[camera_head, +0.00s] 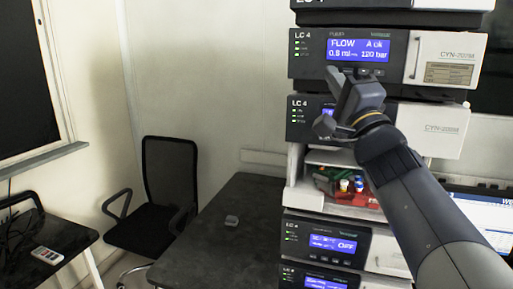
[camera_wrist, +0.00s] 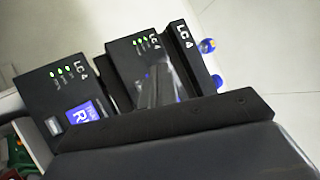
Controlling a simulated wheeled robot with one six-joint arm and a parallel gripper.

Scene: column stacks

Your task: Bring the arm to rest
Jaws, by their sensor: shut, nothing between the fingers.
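My gripper (camera_head: 345,88) is raised at the end of my arm in front of the column stack. It is shut and empty. In the head view it overlaps the upper LC 4 unit (camera_head: 310,72), whose blue screen reads FLOW, and hides part of the LC 4 unit (camera_head: 299,131) below. In the wrist view my gripper (camera_wrist: 158,84) shows in front of black LC 4 unit faces (camera_wrist: 55,95). I cannot tell how close the fingers are to the units.
An open compartment (camera_head: 318,157) in the stack holds small capped vials (camera_head: 344,185) and red and green parts. Below are more LC 4 units (camera_head: 293,248). A dark bench (camera_head: 215,255) with a small grey object (camera_head: 231,220) and a black chair (camera_head: 168,172) stand left.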

